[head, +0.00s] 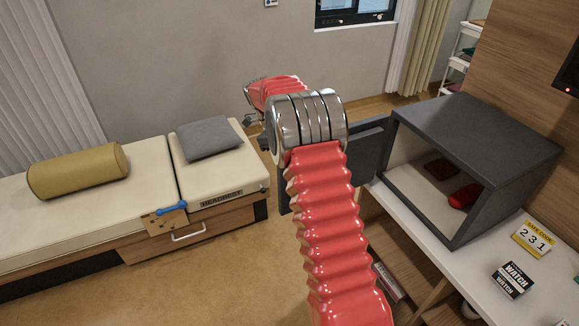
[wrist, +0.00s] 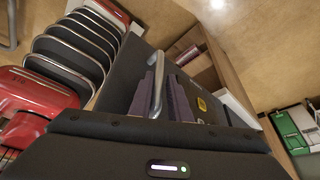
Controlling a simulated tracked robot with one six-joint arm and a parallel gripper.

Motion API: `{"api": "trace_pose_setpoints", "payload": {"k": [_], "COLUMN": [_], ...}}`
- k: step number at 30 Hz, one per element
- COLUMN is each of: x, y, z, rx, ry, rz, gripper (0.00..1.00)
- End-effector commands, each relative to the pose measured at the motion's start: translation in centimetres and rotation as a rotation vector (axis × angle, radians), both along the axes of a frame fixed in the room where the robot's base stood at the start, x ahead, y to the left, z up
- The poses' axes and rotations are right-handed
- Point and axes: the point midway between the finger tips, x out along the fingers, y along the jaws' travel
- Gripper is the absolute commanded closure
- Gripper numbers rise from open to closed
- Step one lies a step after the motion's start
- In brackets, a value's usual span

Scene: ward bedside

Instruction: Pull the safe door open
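The dark grey safe (head: 480,135) stands on the white table at the right of the head view, its front uncovered. Inside lie a red item (head: 465,196) and a brown item (head: 441,169). Its door (head: 368,142) is swung wide out to the left, partly hidden behind my arm. In the wrist view, the silver door handle (wrist: 157,92) stands between the two purple fingers of my gripper (wrist: 160,82). The fingers sit close on both sides of the handle and look shut on it. In the head view, my arm hides the fingers and handle.
A yellow code card (head: 533,239) and a black watch box (head: 512,279) lie on the table (head: 465,262) before the safe. A cream couch (head: 90,215) with a yellow bolster (head: 78,171) and grey pillow (head: 208,138) stands left. Brown floor (head: 235,280) is clear between.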

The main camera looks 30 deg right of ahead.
Motion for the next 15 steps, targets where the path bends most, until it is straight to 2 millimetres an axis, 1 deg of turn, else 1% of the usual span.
{"api": "trace_pose_setpoints", "payload": {"k": [10,15], "x": [0.2,0.7], "y": [0.4,0.8], "z": [0.2,1.4], "rx": [0.003,0.003], "ry": [-0.002,-0.005], "rz": [0.004,0.005], "gripper": [0.81,0.81]}}
